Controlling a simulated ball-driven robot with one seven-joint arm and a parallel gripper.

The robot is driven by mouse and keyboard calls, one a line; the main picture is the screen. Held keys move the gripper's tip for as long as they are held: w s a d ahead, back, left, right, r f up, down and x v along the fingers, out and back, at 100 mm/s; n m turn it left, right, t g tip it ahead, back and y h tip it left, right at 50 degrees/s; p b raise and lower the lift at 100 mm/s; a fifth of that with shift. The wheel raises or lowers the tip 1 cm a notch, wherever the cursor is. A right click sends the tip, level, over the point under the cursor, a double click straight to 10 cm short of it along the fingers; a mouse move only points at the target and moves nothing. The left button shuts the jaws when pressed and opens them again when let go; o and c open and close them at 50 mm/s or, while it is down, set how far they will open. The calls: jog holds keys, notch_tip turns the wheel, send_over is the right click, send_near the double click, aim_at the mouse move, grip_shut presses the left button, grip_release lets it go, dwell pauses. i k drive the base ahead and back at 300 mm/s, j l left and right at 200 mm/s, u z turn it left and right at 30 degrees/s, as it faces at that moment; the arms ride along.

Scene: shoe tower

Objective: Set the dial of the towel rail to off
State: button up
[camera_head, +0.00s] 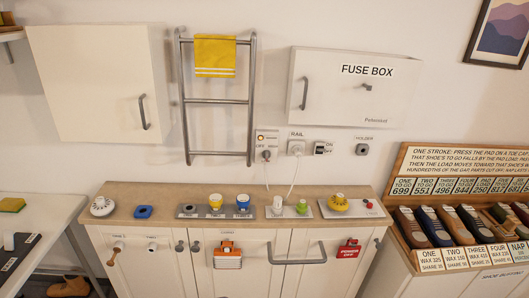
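The towel rail (252,110) is a grey ladder-shaped rail on the wall, with a yellow towel (215,56) over its upper part. The dial's pointing direction is too small to tell. To its right, under a RAIL label (297,134), is a white socket (296,147) with a pale cord hanging down. My gripper is not in view.
A wooden-topped cabinet (160,190) stands below, bearing colored knobs and small items. A white wall cupboard (98,80) is at left and a fuse box (340,85) at right. A shoe rack (465,175) stands at far right.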

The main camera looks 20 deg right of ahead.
aim_at(266, 154)
jog(key=i+j+z, duration=0.1)
jog(key=i+z, duration=0.3)
jog(key=i+j+z, duration=0.25)
jog(key=i+z, duration=0.15)
jog(key=i+j+z, duration=1.1)
jog(key=j+z, duration=0.15)
jog(key=j, duration=0.3)
